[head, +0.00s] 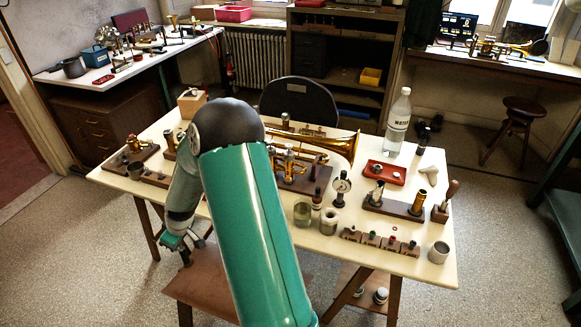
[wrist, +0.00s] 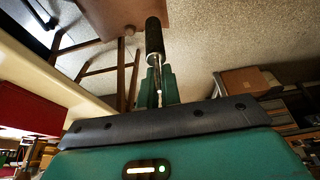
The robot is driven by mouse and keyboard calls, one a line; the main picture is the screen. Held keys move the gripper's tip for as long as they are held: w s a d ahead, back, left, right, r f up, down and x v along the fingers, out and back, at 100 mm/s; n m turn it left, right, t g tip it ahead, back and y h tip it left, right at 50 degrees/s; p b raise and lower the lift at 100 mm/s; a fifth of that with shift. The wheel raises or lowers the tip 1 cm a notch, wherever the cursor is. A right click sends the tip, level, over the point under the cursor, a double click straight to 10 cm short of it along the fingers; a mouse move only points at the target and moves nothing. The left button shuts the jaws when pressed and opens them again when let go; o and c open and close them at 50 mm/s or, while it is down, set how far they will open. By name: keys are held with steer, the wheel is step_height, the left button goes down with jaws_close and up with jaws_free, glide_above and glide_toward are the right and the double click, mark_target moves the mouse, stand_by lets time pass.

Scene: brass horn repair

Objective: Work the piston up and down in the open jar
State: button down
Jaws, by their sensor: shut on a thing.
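My gripper (wrist: 157,88) is shut on a slim metal rod (wrist: 156,72) with a dark cylindrical end (wrist: 154,38); I cannot tell whether this is the piston. In the head view my gripper (head: 180,246) hangs low at the table's front left, apart from the jars. A clear glass jar (head: 302,213) with pale yellowish liquid stands upright at the front middle of the table and looks open. A pale jar (head: 328,222) stands to its right. Upright metal cylinders, one silvery (head: 377,191) and one brass (head: 420,203), stand in a dark wooden block.
The cream table (head: 447,272) holds a brass horn (head: 335,143), a dial gauge (head: 341,188), a red tray (head: 385,173), a bottle (head: 398,122) and several small labelled blocks. A brown bench (head: 205,285) stands below its front edge. My arm hides the table's middle.

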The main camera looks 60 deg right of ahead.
steer(key=s+d+r, duration=0.4)
steer(key=d+r, duration=0.2)
steer(key=d, duration=0.4)
step_height(320, 180, up, 14)
steer(key=r+n, duration=0.1)
steer(key=n, duration=0.1)
glide_above(295, 205)
steer(key=d, duration=0.1)
steer(key=shift+s+f, duration=0.2)
steer(key=shift+f, duration=0.85)
steer(key=shift+s+f, duration=0.15)
steer(key=shift+f, duration=0.9)
steer(key=shift+s+m, duration=0.1)
steer(key=shift+m, duration=0.2)
steer(key=shift+f, duration=0.15)
steer(key=shift+f, duration=4.1)
steer(key=shift+r, duration=1.65)
